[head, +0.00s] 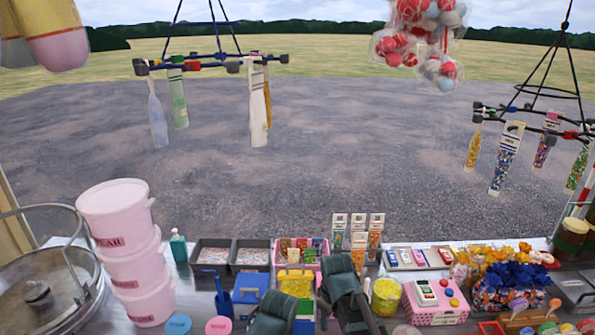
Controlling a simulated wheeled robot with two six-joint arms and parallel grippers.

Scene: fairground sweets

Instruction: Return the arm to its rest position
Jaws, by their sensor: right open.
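My right gripper (345,298) is at the bottom centre of the head view, low over the counter. It is dark green and black, and I see nothing held in it. It stands between a tub of yellow sweets (296,284) and another yellow tub (386,296). My left arm's dark end (273,316) shows at the bottom edge, just left of the right one. Its fingers cannot be made out, so I cannot tell whether it is open or shut.
Stacked pink buckets (118,222) and a metal pan (40,283) stand at the left. Grey trays (213,243), sweet packets (358,239), a pink tin (436,318) and blue flowers (514,275) crowd the counter. Racks with bags hang above at left (205,65) and right (535,108).

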